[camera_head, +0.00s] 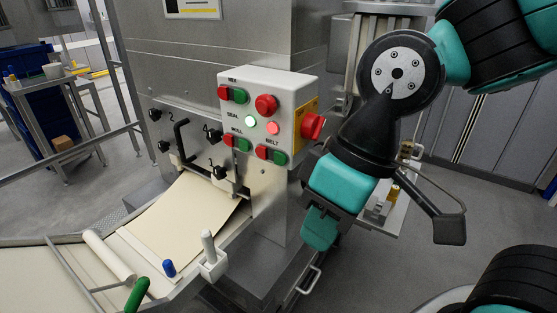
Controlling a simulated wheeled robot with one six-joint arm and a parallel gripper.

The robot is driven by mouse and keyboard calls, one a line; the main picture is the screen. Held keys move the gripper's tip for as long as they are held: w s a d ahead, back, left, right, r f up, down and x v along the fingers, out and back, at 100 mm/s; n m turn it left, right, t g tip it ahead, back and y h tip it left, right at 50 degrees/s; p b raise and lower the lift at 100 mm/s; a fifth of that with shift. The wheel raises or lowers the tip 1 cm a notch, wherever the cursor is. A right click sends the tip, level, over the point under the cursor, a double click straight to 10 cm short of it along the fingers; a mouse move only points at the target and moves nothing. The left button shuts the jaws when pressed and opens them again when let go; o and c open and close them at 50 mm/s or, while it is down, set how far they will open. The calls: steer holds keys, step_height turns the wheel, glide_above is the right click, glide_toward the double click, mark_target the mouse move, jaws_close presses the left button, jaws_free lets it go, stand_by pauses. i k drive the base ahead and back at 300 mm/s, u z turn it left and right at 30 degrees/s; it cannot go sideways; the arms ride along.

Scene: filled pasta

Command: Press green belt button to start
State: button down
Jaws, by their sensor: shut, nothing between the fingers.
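The control box (252,95) is a white panel on the steel machine. Its green belt button (279,157) sits at the lower right under the BELT label, right of the red belt button (263,151). My gripper (319,232) is shut and empty, pointing down. In the picture it is to the right of and below the green belt button, apart from it. The button's face is not covered by my arm.
A red knob (313,126) on a yellow plate juts from the box's right side, close to my arm. Higher are a red mushroom button (265,104) and lit green (250,121) and red (273,128) lamps. A dough sheet (185,215) lies below left.

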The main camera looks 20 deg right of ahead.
mark_target(280, 158)
steer(key=k, duration=1)
steer(key=u, duration=0.75)
steer(key=i, duration=0.65)
steer(key=z, duration=1.3)
